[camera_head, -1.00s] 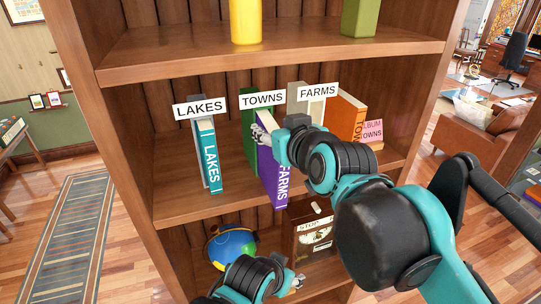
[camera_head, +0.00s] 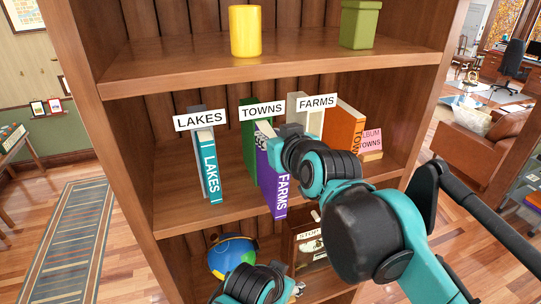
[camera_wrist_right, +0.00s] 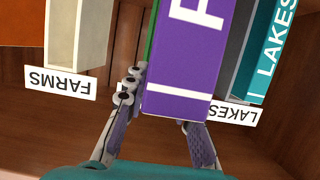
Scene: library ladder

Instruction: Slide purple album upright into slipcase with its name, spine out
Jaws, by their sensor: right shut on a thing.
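The purple album (camera_head: 276,184) stands roughly upright on the middle shelf, its white-lettered FARMS spine facing out. My right gripper (camera_wrist_right: 160,112) is shut on it, one finger on each side. The cream slipcase labelled FARMS (camera_head: 297,117) stands right of the album in the head view; its front is partly hidden by my right gripper. In the wrist view, seen upside down, the slipcase (camera_wrist_right: 72,30) is at the left and apart from the album. My left gripper (camera_head: 297,289) is low at the bottom edge, its jaws mostly hidden.
A grey slipcase labelled LAKES holds a teal album (camera_head: 209,170) at the left. A green TOWNS slipcase (camera_head: 248,135) stands behind the purple album. An orange album (camera_head: 345,125) leans at the right near a pink note (camera_head: 371,143).

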